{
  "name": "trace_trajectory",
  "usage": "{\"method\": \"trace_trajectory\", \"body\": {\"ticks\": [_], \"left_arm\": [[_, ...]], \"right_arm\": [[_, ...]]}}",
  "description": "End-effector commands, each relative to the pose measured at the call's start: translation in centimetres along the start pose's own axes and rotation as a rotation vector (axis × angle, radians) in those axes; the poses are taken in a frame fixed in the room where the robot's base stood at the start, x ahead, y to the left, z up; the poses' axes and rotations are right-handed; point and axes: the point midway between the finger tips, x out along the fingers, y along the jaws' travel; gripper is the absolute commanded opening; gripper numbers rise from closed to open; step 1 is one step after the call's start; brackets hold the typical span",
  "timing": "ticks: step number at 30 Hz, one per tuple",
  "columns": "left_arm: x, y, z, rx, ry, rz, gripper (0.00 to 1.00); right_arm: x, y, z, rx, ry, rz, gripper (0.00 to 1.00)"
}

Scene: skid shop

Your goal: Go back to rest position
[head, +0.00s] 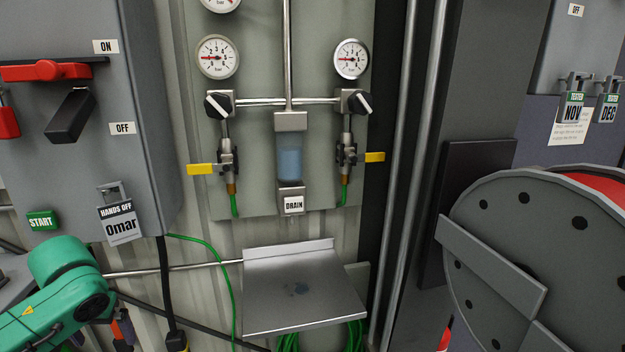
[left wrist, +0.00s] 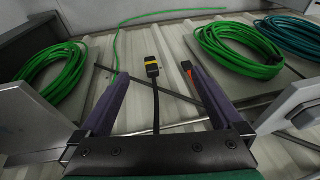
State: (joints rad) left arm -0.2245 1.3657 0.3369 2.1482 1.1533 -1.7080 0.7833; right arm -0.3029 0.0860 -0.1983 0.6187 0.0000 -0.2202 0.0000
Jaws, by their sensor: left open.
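My left arm, with green housings, comes in at the lower left of the head view, low in front of the wall and below the grey switch box (head: 75,150). Its jaws are hard to make out there. In the left wrist view my left gripper (left wrist: 155,75) shows two dark purple fingers spread wide apart, with nothing held between them. A black cable with a yellow-banded plug (left wrist: 152,68) lies beyond, in line with the gap. My right gripper is not in view.
A metal shelf (head: 300,290) sits under the drain unit (head: 290,160) with its gauges and yellow-handled valves. A large grey reel (head: 540,260) stands at the right. Green hose coils (left wrist: 238,50) lie near the corrugated wall in the left wrist view.

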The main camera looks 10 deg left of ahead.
Motion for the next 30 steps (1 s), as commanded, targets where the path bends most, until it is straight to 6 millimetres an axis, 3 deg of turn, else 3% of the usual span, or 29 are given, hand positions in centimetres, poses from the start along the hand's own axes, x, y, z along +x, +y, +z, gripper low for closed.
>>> {"method": "trace_trajectory", "body": {"ticks": [1,4,7,12,21,26,30], "left_arm": [[3.6,1.6,2.6,0.062,-0.028,0.039,1.00],[8.9,5.3,7.5,0.199,-0.039,0.101,1.00],[11.5,9.0,11.7,0.302,-0.023,0.157,1.00],[12.3,13.8,16.2,0.398,0.021,0.223,1.00],[10.3,18.6,20.1,0.450,0.098,0.275,1.00],[17.6,20.0,21.1,0.466,0.065,0.263,1.00],[24.0,21.1,23.0,0.473,0.038,0.261,1.00]], "right_arm": [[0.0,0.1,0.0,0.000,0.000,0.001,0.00],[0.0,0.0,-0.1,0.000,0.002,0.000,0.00],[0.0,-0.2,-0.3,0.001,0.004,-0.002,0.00],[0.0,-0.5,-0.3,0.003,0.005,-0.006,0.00],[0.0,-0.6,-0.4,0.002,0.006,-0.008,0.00],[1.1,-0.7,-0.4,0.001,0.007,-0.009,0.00],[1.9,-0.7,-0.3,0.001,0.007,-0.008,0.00]]}}
